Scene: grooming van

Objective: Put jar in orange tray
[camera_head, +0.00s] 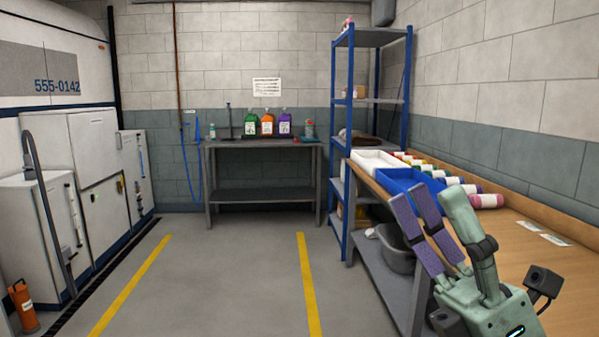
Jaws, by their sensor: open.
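My gripper (409,197), with two purple fingers, is at the lower right in front of the wooden workbench. Its fingers are open and point up, with nothing between them. A small teal container (309,129) that may be the jar stands at the right end of the far grey table; it is too small to tell for sure. My gripper is far from it. I see no orange tray. A blue tray (393,181) and a white tray (370,160) sit on the workbench behind my fingers.
The far table (262,143) also holds green, orange and purple bottles. A blue-framed shelf (378,101) stands between it and the workbench (520,245). Several coloured rolls or bottles line the bench's back. A grey bin (397,252) is under the bench. The middle floor is clear.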

